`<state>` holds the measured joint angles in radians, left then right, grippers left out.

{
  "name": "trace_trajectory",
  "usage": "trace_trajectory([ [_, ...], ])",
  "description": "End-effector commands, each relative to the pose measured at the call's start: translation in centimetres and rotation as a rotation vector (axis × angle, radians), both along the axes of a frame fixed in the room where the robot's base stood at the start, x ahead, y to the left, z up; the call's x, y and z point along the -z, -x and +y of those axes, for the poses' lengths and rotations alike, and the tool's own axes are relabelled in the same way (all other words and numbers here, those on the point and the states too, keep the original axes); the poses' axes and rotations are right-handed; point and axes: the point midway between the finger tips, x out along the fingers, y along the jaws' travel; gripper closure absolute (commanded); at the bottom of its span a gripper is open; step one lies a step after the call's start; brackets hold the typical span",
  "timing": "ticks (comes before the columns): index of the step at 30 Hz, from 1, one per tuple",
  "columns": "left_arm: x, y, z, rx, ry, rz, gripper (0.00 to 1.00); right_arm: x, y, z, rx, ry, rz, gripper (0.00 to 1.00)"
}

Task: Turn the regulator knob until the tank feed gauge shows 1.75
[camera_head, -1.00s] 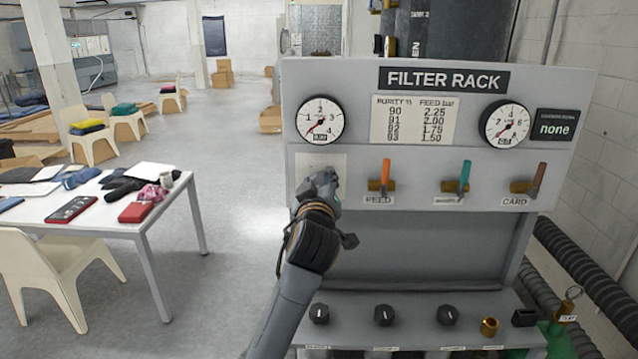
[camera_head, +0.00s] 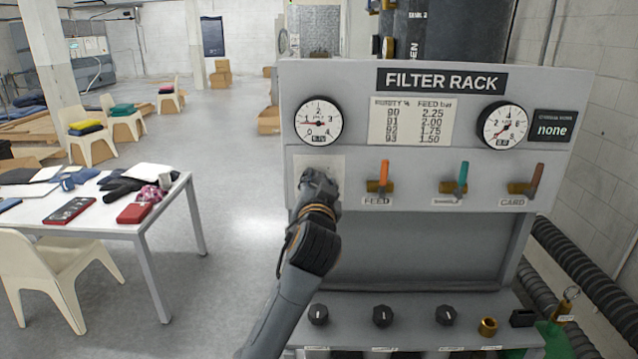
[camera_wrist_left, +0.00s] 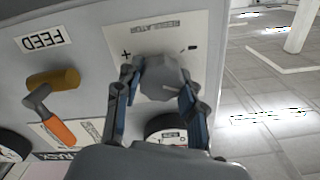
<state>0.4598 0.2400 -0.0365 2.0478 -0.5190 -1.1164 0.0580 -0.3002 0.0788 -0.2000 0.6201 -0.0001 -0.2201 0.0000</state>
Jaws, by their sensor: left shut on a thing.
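The regulator knob (camera_wrist_left: 165,77) is a grey faceted knob on a pale plate marked REGULATOR, with plus and minus signs. My left gripper (camera_wrist_left: 158,82) has a finger on each side of it and is shut on it. In the head view my left gripper (camera_head: 318,185) hides the knob. The round gauge (camera_head: 318,121) straight above it has a red needle pointing left, near the 1 mark. Its small readout is too blurred to read surely. My right gripper is not in view.
The filter rack (camera_head: 440,165) carries a purity and feed chart (camera_head: 411,121) pairing 92 with 1.75. An orange FEED lever (camera_head: 384,177) sits right of my gripper. A second gauge (camera_head: 503,125) is at the right. A cluttered white table (camera_head: 90,215) stands left.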

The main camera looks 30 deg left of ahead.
Motion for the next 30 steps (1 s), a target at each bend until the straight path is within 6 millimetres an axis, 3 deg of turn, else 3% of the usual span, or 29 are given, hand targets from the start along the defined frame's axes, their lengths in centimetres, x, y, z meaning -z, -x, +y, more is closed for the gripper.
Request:
trace_trajectory([
  [15, 0.17, -0.09, -0.14, 0.001, -0.297, 0.185, 0.92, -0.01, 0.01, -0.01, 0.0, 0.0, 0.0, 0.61],
  [30, 0.2, -0.1, -0.14, 0.001, -0.357, 0.222, 0.92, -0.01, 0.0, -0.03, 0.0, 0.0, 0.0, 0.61],
])
